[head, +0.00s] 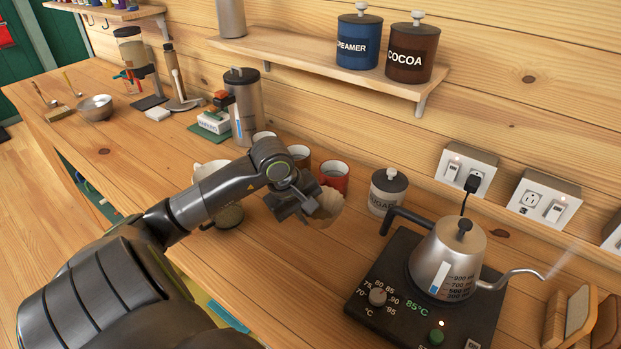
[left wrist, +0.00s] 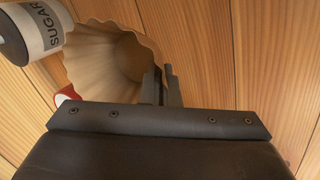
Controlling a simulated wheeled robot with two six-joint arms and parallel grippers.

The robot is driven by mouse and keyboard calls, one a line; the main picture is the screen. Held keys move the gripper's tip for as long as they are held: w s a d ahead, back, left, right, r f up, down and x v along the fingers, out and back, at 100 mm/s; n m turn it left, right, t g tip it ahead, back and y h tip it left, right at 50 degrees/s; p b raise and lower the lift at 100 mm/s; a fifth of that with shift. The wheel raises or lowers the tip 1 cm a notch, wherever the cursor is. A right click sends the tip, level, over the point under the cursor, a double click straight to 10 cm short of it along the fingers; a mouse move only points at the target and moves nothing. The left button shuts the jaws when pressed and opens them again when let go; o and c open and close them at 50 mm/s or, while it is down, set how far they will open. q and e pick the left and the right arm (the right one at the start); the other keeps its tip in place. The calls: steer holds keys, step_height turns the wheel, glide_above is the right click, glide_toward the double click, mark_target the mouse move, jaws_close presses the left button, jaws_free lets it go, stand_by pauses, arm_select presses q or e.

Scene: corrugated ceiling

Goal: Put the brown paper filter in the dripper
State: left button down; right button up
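The brown paper filter (head: 329,206) is a fluted cone at the fingertips of my left gripper (head: 304,208), just left of the sugar canister. In the left wrist view the filter (left wrist: 105,58) shows its open, wavy mouth. The fingers (left wrist: 164,86) are close together on its right edge, pinching its wall. A white vessel (head: 207,170), which looks like the dripper, stands left of my forearm. A dark glass vessel (head: 229,214) shows below the forearm. My arm hides much of both, so I cannot tell how they join. My right gripper is not in view.
Red and brown mugs (head: 334,174) stand behind the gripper. The sugar canister (head: 387,190) and a steaming kettle (head: 448,259) on its base are to the right. A tall grinder (head: 245,105) stands at the back. The front counter between arm and kettle is clear.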

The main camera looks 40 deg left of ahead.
mark_target(310, 240)
arm_select(q)
step_height(310, 240, down, 6)
steer(key=shift+r+p, duration=0.15)
steer(key=shift+p, duration=0.5)
steer(key=shift+f, duration=0.3)
steer(key=c, duration=1.7)
jaws_free()
steer(key=shift+r, duration=0.1)
